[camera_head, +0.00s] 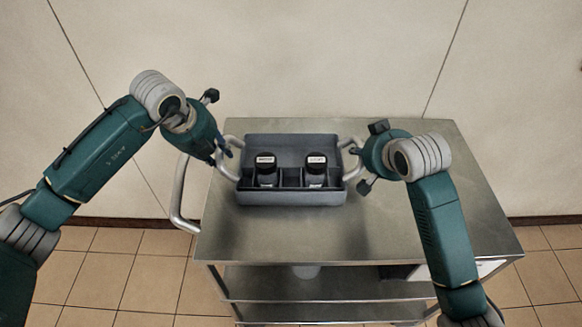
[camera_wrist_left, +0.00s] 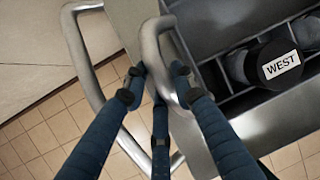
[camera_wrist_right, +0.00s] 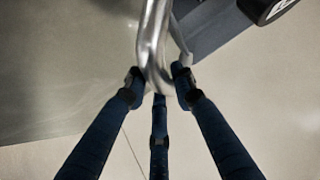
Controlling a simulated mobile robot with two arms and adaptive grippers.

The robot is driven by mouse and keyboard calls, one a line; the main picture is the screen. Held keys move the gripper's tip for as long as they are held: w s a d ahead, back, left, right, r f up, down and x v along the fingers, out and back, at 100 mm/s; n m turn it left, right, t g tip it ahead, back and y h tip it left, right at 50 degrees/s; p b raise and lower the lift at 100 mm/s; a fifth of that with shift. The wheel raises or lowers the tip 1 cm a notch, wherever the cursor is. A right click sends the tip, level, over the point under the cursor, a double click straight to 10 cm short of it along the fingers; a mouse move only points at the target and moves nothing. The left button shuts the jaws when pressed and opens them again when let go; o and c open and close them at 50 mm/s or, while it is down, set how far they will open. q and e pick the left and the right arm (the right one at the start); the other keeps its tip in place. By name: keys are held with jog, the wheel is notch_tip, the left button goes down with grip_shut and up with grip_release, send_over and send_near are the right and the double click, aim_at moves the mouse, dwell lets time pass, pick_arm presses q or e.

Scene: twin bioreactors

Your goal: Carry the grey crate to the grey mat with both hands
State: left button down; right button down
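The grey crate (camera_head: 290,198) sits on the metal cart top, with a looped metal handle at each end. Two black-capped bottles stand upright in its compartments; the left cap (camera_wrist_left: 280,62) reads WEST. My left gripper (camera_head: 222,154) is at the crate's left handle (camera_wrist_left: 155,50); its fingers lie around the loop, with a gap beside the tube, and look open. My right gripper (camera_head: 362,157) is at the right handle (camera_wrist_right: 153,45); its fingertips straddle the loop and also look open. Finger contact is hard to judge. No grey mat is in view.
The cart top (camera_head: 430,225) is bare in front of and right of the crate. The cart's push bar (camera_head: 179,195) stands off its left side, near my left gripper. A wall (camera_head: 300,60) is close behind; tiled floor (camera_head: 110,280) shows on both sides.

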pick_arm(q)
jog(key=shift+r, duration=0.2)
pick_arm(e)
jog(key=shift+r, duration=0.25)
